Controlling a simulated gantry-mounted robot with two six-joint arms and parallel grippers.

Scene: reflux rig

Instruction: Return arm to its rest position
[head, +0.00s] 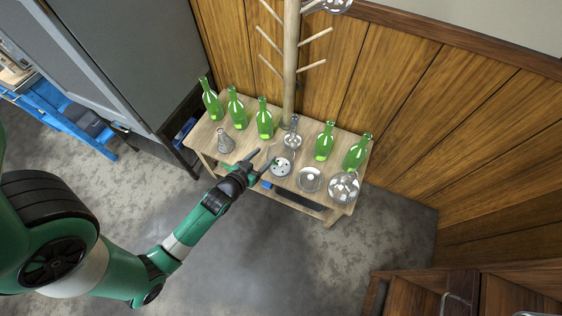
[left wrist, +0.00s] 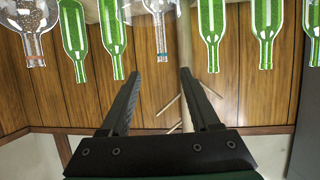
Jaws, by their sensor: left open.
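My left gripper (head: 264,159) reaches in from the left over the front edge of the wooden table (head: 240,153). Its jaws are open, with nothing visible between them. The fingertips are close to the round grey-white device (head: 282,166) in the picture; whether they touch it I cannot tell. In the left wrist view the gripper (left wrist: 160,78) shows two spread black fingers with wood panelling beyond. That view appears upside down, with green bottles (left wrist: 210,25) and a clear glass neck (left wrist: 160,30) along the top. My right gripper is not in view.
Several green bottles (head: 265,120) line the table's back. A metallic-looking cone (head: 224,141), a clear glass dish (head: 310,179) and a round flask (head: 343,187) stand in front. A pegged wooden post (head: 290,60) rises behind. A grey cabinet (head: 130,50) stands left. Floor before the table is clear.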

